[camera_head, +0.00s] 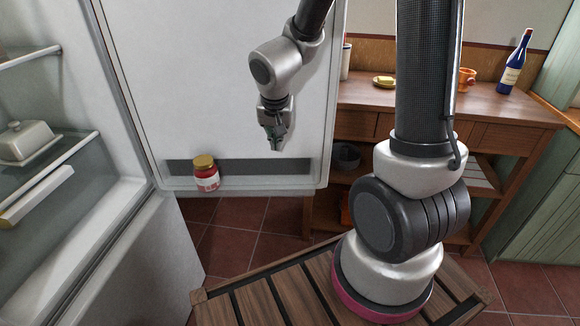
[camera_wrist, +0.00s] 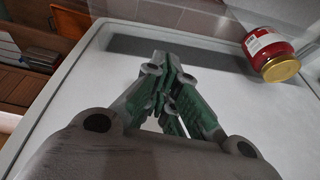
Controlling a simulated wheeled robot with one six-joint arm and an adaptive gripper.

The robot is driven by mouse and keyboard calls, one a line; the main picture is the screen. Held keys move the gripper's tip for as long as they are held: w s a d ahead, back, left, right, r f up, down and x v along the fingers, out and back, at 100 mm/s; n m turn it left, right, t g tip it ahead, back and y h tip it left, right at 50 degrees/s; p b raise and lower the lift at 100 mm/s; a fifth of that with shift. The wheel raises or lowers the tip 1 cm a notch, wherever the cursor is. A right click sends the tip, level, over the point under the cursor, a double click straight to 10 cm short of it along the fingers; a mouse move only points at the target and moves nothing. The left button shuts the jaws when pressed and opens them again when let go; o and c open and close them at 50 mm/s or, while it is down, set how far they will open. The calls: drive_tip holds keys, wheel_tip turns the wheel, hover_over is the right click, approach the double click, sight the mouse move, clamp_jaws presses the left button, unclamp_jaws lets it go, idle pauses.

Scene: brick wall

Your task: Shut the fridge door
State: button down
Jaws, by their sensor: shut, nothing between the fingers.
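The fridge door (camera_head: 150,75) stands wide open in the head view, its white inner face toward me. It is hinged on the left at the fridge body (camera_head: 160,240), whose inside is exposed. My gripper (camera_head: 277,145) hangs in front of the door's inner face, near its lower right part, with fingers pointing down. In the wrist view my gripper (camera_wrist: 172,75) is shut and empty, and the door's pale inner panel (camera_wrist: 110,62) lies behind it. I cannot tell whether the fingers touch the door.
A red jar (camera_head: 207,174) with a gold lid stands on the door's bottom shelf, left of my gripper. A butter dish (camera_head: 27,140) sits inside the fridge. A wooden sideboard (camera_head: 495,105) with a bottle (camera_head: 516,62) stands behind the door. Tiled floor (camera_head: 236,216) shows below the door.

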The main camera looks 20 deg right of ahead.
sight(278, 159)
drive_tip(key=shift+n, duration=0.7)
drive_tip(key=x, duration=0.9)
drive_tip(key=shift+s+d+f, duration=0.1)
drive_tip(key=shift+s+f, duration=0.1)
drive_tip(key=shift+f, duration=0.05)
drive_tip(key=s, duration=0.1)
drive_tip(key=s+a, duration=0.1)
drive_tip(key=shift+s+f, duration=0.25)
drive_tip(key=shift+f, duration=0.05)
drive_tip(key=shift+s+a, duration=0.2)
drive_tip(key=shift+s, duration=0.25)
drive_tip(key=shift+s+a, duration=0.1)
